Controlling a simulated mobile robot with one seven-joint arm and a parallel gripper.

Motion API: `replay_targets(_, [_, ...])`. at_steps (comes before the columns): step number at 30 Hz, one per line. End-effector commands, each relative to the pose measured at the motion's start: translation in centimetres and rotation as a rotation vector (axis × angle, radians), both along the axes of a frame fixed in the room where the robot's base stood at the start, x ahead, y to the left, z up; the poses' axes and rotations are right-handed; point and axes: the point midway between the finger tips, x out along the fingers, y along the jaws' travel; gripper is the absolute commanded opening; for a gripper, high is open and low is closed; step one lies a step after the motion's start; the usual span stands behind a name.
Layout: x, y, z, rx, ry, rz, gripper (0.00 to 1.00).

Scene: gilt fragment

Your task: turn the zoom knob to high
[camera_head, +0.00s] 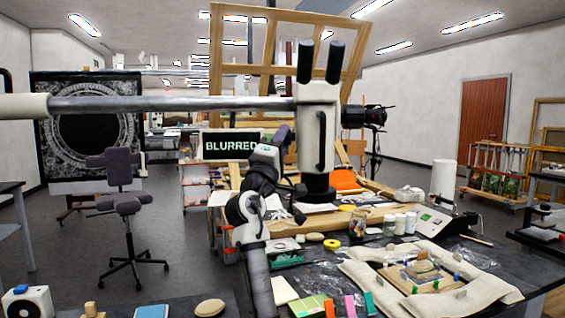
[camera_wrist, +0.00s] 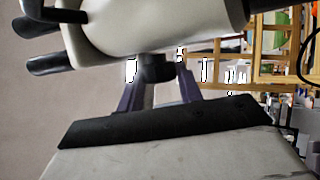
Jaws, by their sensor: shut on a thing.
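The microscope (camera_head: 312,105) is a white head with two black eyepieces, on a long horizontal boom. It fills the top of the wrist view (camera_wrist: 150,25). A small dark round knob (camera_wrist: 155,68) sticks out of the white body there; I take it as the zoom knob, and I can read no marking on it. My gripper (camera_wrist: 160,76) is shut on the knob, with one purple finger on each side. In the head view my gripper (camera_head: 281,138) reaches the left side of the microscope and hides the knob.
A screen (camera_head: 231,146) reading "BLURRED" stands left of my gripper. The boom (camera_head: 170,104) crosses above my arm. The worktable holds white jars (camera_head: 400,223), a yellow tape roll (camera_head: 332,244) and a padded fragment (camera_head: 424,267). A chair (camera_head: 128,205) stands left on open floor.

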Motion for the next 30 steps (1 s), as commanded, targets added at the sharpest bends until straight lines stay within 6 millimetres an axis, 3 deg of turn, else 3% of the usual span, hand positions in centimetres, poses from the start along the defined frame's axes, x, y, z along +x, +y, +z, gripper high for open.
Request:
replay_targets(1, [0.04,0.07,-0.84,0.0,-0.031,0.0,0.13])
replay_targets(13, [0.21,0.07,-0.5,0.011,-0.198,0.0,0.13])
replay_targets(30, [0.26,0.01,-0.17,0.016,-0.237,-0.001,0.13])
